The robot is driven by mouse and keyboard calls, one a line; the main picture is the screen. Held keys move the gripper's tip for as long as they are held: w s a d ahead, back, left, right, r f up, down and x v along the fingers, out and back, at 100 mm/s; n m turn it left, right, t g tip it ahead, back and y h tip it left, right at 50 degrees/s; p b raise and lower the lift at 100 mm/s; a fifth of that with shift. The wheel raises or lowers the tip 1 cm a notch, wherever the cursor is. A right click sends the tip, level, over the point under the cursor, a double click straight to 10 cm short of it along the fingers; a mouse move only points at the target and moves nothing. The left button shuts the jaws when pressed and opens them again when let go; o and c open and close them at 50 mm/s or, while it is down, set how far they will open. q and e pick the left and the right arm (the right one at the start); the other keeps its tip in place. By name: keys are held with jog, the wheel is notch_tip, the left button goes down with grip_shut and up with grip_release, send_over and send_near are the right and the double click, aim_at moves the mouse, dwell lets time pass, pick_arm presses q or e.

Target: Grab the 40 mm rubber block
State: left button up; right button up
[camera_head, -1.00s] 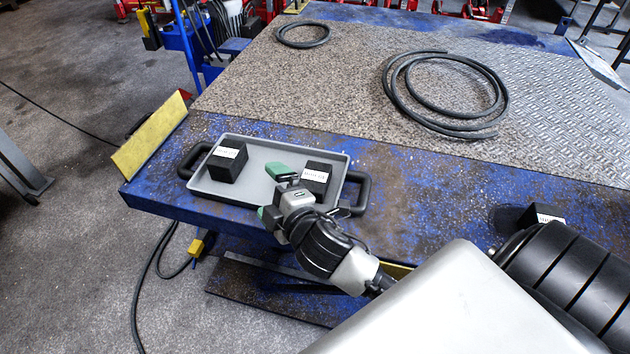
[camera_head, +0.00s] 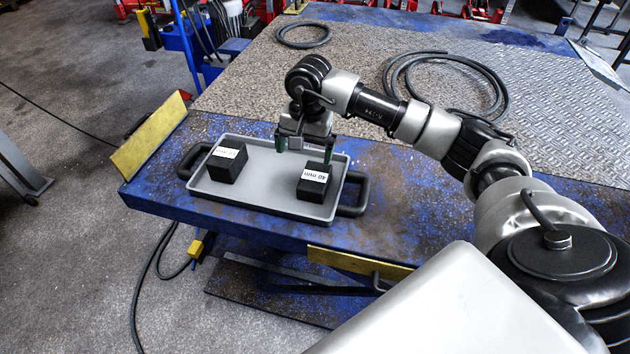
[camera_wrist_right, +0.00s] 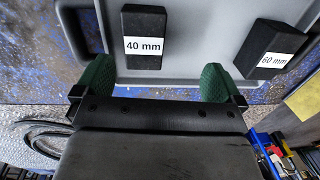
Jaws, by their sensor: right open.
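The 40 mm rubber block (camera_head: 313,183) is a black block with a white label, standing in the right part of the grey tray (camera_head: 262,206). In the right wrist view the block (camera_wrist_right: 144,55) shows its "40 mm" label, ahead of the fingers. My right gripper (camera_head: 304,152) is open with green fingertips, above the tray and just behind the block, not touching it as far as I can see. In the right wrist view the gap between the fingertips (camera_wrist_right: 158,82) is empty. My left gripper is not in view.
A larger black block (camera_head: 227,165) stands in the tray's left part; its label reads 60 mm in the right wrist view (camera_wrist_right: 268,50). The tray has black handles at both ends and sits on a worn blue lift table (camera_head: 390,215). Black hose coils (camera_head: 400,75) lie behind.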

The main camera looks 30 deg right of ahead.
aim_at(315, 176)
jog(key=shift+s+d+f+h, duration=0.1)
jog(key=shift+d+f+h, duration=0.15)
jog(key=shift+d, duration=0.25)
jog(key=shift+d+f+h, duration=0.15)
jog(key=shift+d+f, duration=0.05)
jog(key=shift+d, duration=0.25)
notch_tip(315, 176, down, 4)
jog(key=shift+r, duration=0.15)
jog(key=f, duration=0.5)
jog(key=shift+d+f, duration=0.3)
jog(key=shift+f, duration=0.05)
jog(key=c, duration=1.2)
jog(key=shift+r, duration=0.1)
